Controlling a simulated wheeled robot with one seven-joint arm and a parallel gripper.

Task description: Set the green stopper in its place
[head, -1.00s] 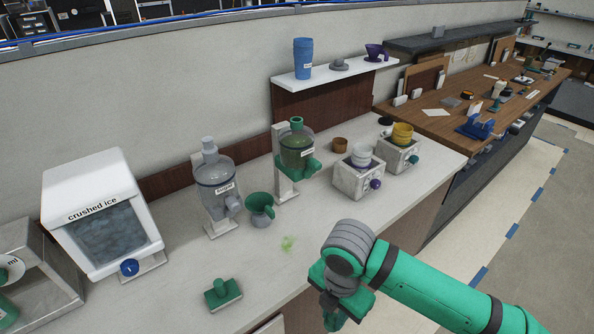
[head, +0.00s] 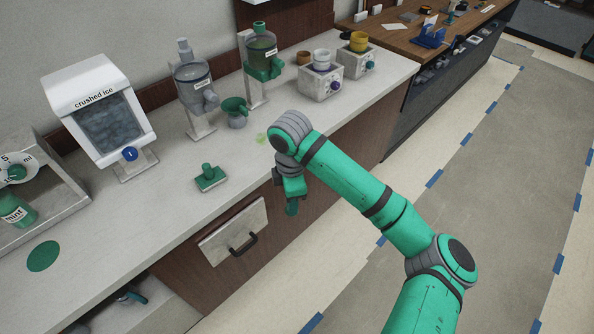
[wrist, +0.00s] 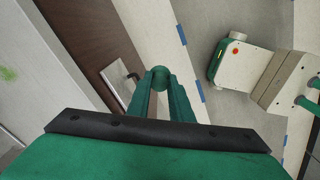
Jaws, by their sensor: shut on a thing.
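My gripper (head: 292,203) hangs in front of the counter's front edge, above floor level and near a drawer front. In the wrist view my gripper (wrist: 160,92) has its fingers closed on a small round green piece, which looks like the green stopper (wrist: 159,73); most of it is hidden. In the head view the stopper cannot be told apart from the green fingers. On the counter, a green-trimmed dispenser (head: 262,52) stands at the back, with a green neck on top. I cannot tell whether the neck is open. A similar grey dispenser (head: 192,84) stands left of it.
On the counter are a green funnel (head: 235,108), a green-handled block (head: 209,178), a crushed ice bin (head: 92,88), two grinder-like boxes (head: 320,84) and a green spill (head: 262,139). A drawer front (head: 233,232) with a dark handle is below.

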